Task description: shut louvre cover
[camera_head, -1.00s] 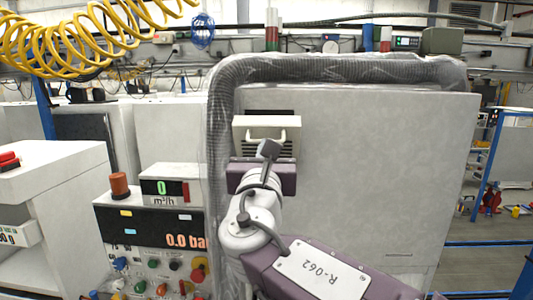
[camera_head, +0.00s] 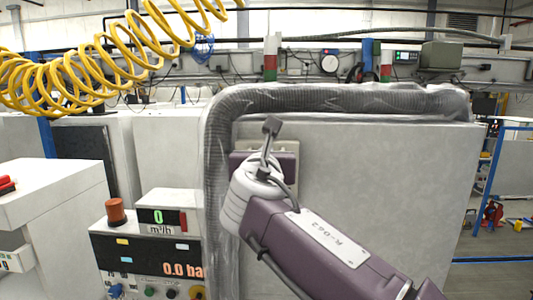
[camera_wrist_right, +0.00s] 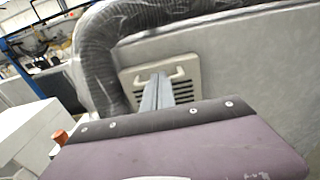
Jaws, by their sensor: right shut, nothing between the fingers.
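The louvre cover (camera_head: 286,147) is a cream panel on the grey cabinet face, mostly hidden behind my right arm in the head view. In the right wrist view the louvre cover (camera_wrist_right: 194,72) shows dark slats and a light handle, and looks about flush with the cabinet; no dark gap shows along its visible top edge. My right gripper (camera_wrist_right: 158,78) is shut and empty. Its fingers point at the middle of the cover, in front of the handle; I cannot tell whether they touch. My left gripper is not in view.
A thick, wrapped hose (camera_head: 218,150) runs up left of the cover and across the cabinet top. A control panel (camera_head: 150,250) with a red lamp (camera_head: 116,212) stands at lower left. Yellow coiled hose (camera_head: 60,85) hangs at upper left. The cabinet face (camera_head: 390,180) to the right is bare.

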